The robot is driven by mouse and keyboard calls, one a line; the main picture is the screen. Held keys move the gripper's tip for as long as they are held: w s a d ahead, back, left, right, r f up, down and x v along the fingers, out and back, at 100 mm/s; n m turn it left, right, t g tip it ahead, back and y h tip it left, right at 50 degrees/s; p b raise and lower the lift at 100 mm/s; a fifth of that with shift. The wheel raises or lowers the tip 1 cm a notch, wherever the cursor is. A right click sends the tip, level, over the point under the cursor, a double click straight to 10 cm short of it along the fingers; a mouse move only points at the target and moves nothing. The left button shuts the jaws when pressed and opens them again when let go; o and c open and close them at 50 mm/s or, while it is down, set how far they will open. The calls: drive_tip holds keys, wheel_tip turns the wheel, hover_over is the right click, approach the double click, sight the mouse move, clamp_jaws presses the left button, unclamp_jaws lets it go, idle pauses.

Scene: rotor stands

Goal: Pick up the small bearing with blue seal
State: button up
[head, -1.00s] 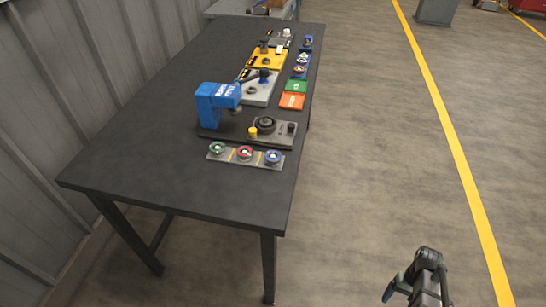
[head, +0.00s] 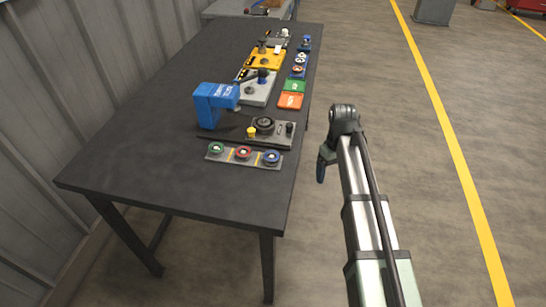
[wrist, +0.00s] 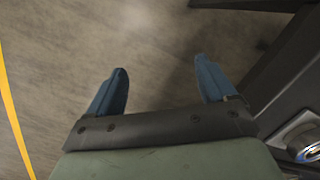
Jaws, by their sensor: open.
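The bearing with the blue seal (head: 271,157) sits at the right end of a grey tray (head: 213,157) near the table's front right. A red-sealed bearing (head: 243,153) is in the middle of that tray and a green-sealed one (head: 216,148) at its left end. My gripper (head: 321,170) hangs off the table's right edge, to the right of the blue bearing and apart from it. In the wrist view my gripper's two blue fingers (wrist: 162,85) are spread with nothing between them, over the floor.
A dark table (head: 170,130) carries a blue press (head: 213,103) and a grey fixture (head: 272,131) behind the tray. Green (head: 294,87) and orange (head: 289,101) pads lie farther back. The table's front left is bare. Open floor lies to the right.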

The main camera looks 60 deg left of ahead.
drive_tip(key=s+a+r+n, duration=0.2)
drive_tip(key=s+a+r, duration=0.55)
drive_tip(key=r, duration=0.35)
wheel_tip(320, 180, up, 9)
drive_tip(key=n+y, duration=0.1)
drive_tip(key=n, duration=0.1)
hover_over(271, 156)
drive_tip(key=shift+t, duration=0.4)
wheel_tip(271, 156, down, 14)
drive_tip(key=shift+r, duration=0.2)
drive_tip(key=shift+c, duration=0.5)
drive_tip(key=c, duration=1.1)
